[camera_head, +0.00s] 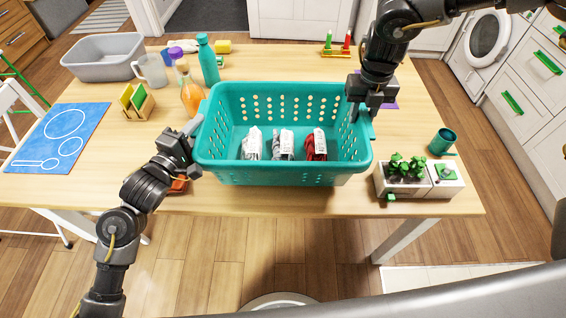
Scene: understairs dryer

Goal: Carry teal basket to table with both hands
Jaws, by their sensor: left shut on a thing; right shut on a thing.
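The teal basket (280,176) is upright over the front middle of the wooden table (250,203). I cannot tell whether its base touches the tabletop. Several small packages lie inside it, among them a white one (252,143) and a red one with a white label (316,146). My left gripper (192,130) is shut on the basket's left rim. My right gripper (358,108) reaches down from the upper right and is shut on the basket's right rim. The fingertips are partly hidden.
Bottles (190,92), a grey tub (105,57), a jug (151,70) and a blue mat (60,140) stand left of the basket. A planter (418,182) and a teal cup (442,141) stand to its right. A candle holder (337,50) is behind.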

